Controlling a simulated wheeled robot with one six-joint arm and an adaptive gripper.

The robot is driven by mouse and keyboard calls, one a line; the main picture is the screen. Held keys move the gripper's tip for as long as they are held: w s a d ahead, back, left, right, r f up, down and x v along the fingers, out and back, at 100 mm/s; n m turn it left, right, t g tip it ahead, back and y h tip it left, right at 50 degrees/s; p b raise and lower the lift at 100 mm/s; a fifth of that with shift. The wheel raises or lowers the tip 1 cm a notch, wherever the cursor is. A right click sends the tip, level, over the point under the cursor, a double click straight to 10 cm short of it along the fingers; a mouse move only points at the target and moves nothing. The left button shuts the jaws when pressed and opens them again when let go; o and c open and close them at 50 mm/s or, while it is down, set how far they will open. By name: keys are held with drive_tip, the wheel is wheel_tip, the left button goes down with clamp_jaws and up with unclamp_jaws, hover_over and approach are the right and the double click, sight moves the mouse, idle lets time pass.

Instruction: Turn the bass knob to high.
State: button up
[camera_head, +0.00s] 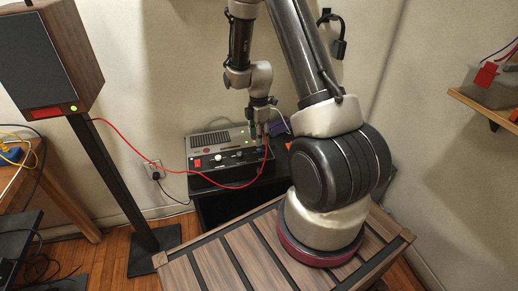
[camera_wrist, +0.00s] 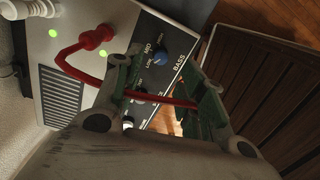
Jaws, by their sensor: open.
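The amplifier (camera_head: 222,150) is a grey and black box against the back wall. In the wrist view, its dark control panel shows a blue knob (camera_wrist: 160,57) beside the word BASS. The knob's pointer direction is too small to read. My gripper (camera_wrist: 166,74) is open and points at the panel, with the blue knob showing beyond and between its fingertips. Contact with the knob cannot be told. In the head view, my gripper (camera_head: 259,134) is at the amplifier's right end and partly hides that part of the panel.
A red cable (camera_head: 228,187) hangs in front of the amplifier; in the wrist view, it (camera_wrist: 168,100) crosses between my fingers. A speaker on a stand (camera_head: 58,60) is at left. A slatted wooden surface (camera_head: 215,268) is in front. A shelf (camera_head: 484,106) is at right.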

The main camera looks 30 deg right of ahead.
sight(260, 149)
wheel_tip(260, 149, down, 6)
drive_tip(key=shift+s, duration=0.1)
clamp_jaws()
